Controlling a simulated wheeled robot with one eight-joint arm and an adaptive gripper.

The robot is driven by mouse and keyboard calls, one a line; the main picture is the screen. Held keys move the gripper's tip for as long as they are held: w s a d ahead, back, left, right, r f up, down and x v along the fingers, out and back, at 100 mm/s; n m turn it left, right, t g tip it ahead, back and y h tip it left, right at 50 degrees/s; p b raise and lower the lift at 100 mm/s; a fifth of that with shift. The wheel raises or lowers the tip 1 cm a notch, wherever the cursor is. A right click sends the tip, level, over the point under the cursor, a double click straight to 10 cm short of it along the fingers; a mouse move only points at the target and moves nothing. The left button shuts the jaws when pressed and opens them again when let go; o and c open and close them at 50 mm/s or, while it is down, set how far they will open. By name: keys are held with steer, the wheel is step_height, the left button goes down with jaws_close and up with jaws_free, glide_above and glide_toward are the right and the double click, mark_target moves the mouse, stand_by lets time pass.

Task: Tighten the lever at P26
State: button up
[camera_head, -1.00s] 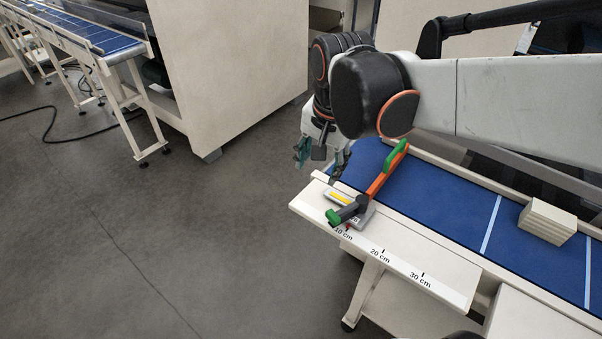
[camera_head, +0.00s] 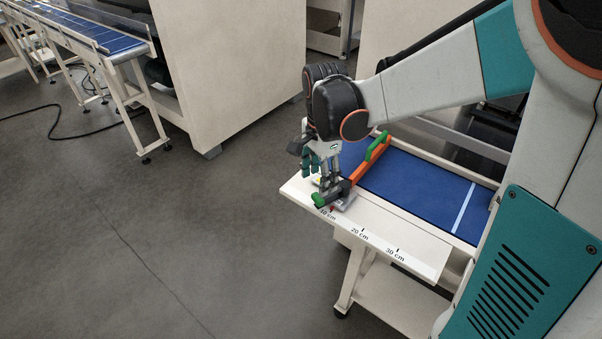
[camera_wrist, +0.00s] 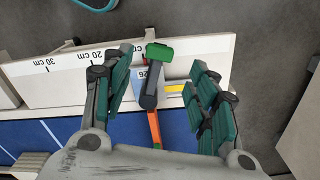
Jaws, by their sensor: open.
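The lever has a green tip (camera_head: 319,200), a dark grey body (camera_wrist: 150,88) and an orange bar (camera_head: 370,162) with a green piece at its far end. It sits at the end of the blue belt, and its bar crosses the guide rail strip. A plate partly hidden beside it shows "26" in the wrist view. My gripper (camera_wrist: 160,72) is open, with one finger on each side of the lever's grey and green end. No contact is visible. In the head view my gripper (camera_head: 328,178) hangs close over the grey part and hides some of the plate.
A white ledge with a centimetre scale (camera_head: 398,247) runs along the belt's front edge. The blue belt (camera_head: 418,190) stretches right, with a white line across it. A large cream cabinet (camera_head: 225,70) stands behind.

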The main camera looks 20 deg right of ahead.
mark_target(318, 196)
step_height(318, 196, down, 7)
steer(key=shift+r+b, duration=0.2)
steer(key=shift+b, duration=0.3)
jaws_close()
